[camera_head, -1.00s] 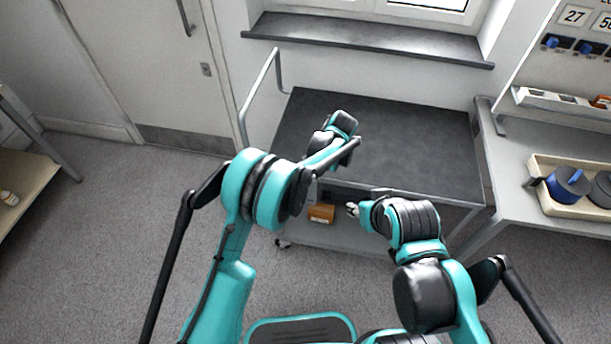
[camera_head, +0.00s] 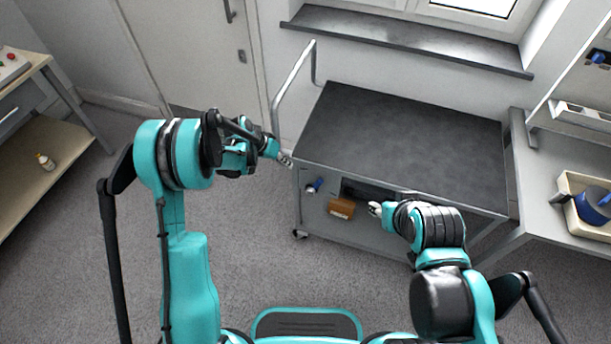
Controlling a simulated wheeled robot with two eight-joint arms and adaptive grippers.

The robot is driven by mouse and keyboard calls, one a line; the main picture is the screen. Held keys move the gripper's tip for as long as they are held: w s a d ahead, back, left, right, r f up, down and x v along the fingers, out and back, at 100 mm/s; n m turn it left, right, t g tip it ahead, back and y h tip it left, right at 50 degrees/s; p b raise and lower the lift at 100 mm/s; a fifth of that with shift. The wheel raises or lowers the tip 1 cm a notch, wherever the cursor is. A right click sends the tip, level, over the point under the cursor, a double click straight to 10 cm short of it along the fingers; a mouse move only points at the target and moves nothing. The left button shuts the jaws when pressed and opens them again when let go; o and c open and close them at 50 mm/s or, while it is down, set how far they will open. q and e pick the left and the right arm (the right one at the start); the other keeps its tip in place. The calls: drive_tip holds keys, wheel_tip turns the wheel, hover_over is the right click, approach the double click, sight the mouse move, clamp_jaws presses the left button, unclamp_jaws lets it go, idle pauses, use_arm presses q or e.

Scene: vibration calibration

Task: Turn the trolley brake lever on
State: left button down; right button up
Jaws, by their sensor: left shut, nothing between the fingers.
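The trolley (camera_head: 410,135) has a dark top, a grey frame and a bent push handle (camera_head: 284,92) at its left end. A small blue part (camera_head: 316,186) shows on its front left side, below the top; it looks like the brake lever, but its setting is too small to read. My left gripper (camera_head: 286,160) is shut and empty at the trolley's left front corner, above and left of the blue part. I cannot tell whether it touches the trolley. My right gripper (camera_head: 375,209) is in front of the trolley's front side, right of the blue part; its finger opening is unclear.
An orange-brown box (camera_head: 342,208) sits on the trolley's lower level. A castor (camera_head: 300,233) shows at the lower left. A bench with a cream tray (camera_head: 575,215) stands at right, a shelf with a bottle (camera_head: 45,161) at left. Floor left of the trolley is free.

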use_arm(q)
drive_tip(key=b, duration=0.4)
approach(315, 182)
drive_tip(key=w+f, duration=0.1)
drive_tip(key=w+a+f, duration=0.1)
drive_tip(key=f, duration=0.1)
drive_tip(key=shift+w+a+f, duration=0.15)
drive_tip(key=shift+w+f, duration=0.15)
drive_tip(key=d, duration=0.1)
drive_tip(key=d+f, duration=0.1)
drive_tip(key=d+b, duration=0.1)
drive_tip(key=shift+s+f, duration=0.3)
drive_tip(key=shift+s, duration=0.05)
drive_tip(key=shift+s+d+f, duration=0.1)
drive_tip(key=shift+s+d, duration=0.05)
drive_tip(key=shift+d, duration=0.2)
drive_tip(key=shift+d, duration=0.15)
